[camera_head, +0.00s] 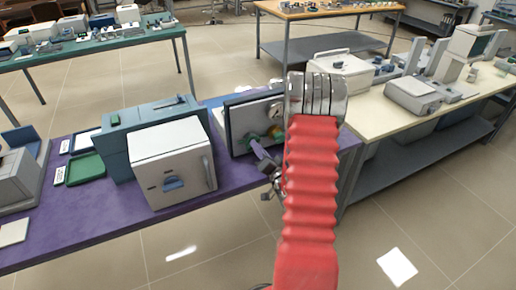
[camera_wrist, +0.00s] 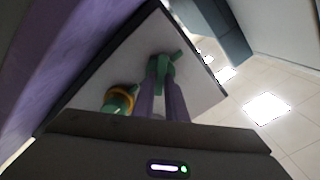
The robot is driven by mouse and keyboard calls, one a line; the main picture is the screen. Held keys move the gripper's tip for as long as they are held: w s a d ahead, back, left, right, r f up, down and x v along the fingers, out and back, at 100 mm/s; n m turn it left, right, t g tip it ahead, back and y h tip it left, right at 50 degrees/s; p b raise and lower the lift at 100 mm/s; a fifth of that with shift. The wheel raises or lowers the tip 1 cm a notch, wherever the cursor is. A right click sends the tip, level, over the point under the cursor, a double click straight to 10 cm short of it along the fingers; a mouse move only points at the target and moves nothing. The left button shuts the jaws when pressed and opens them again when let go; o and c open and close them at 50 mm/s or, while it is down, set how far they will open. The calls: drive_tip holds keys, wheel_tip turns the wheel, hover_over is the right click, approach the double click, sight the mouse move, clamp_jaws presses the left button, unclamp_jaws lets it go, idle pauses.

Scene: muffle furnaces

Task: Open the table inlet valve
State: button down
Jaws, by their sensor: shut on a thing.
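The valve panel is a pale plate with a dark frame; it stands on the purple table and shows in the head view (camera_head: 240,126) and in the wrist view (camera_wrist: 205,88). A green valve handle (camera_wrist: 163,66) sticks out from the plate. My gripper (camera_wrist: 161,76) has its two purple fingers shut on this handle; in the head view my gripper (camera_head: 255,147) reaches the panel front from the right. A second green fitting with a yellow-orange ring (camera_wrist: 121,99) sits left of the fingers in the wrist view. My red arm hides the panel's right end in the head view.
A white box with a blue handle (camera_head: 172,164) and a blue-grey box (camera_head: 116,148) stand left of the panel on the purple table (camera_head: 100,219). A cream bench (camera_head: 385,119) with instruments stands at right. The tiled floor in front is clear.

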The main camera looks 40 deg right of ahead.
drive_tip(key=m, duration=0.4)
drive_tip(key=shift+s+d+f+m, duration=0.1)
drive_tip(key=shift+d+f+m, duration=0.1)
drive_tip(key=shift+m, duration=0.1)
drive_tip(key=shift+f+m, duration=0.15)
drive_tip(key=shift+m, duration=1.55)
drive_tip(key=shift+s, duration=0.1)
drive_tip(key=c, duration=2.1)
unclamp_jaws()
drive_tip(key=shift+d, duration=0.1)
drive_tip(key=o, duration=0.3)
drive_tip(key=v, duration=1.3)
drive_tip(key=shift+s+a, duration=0.3)
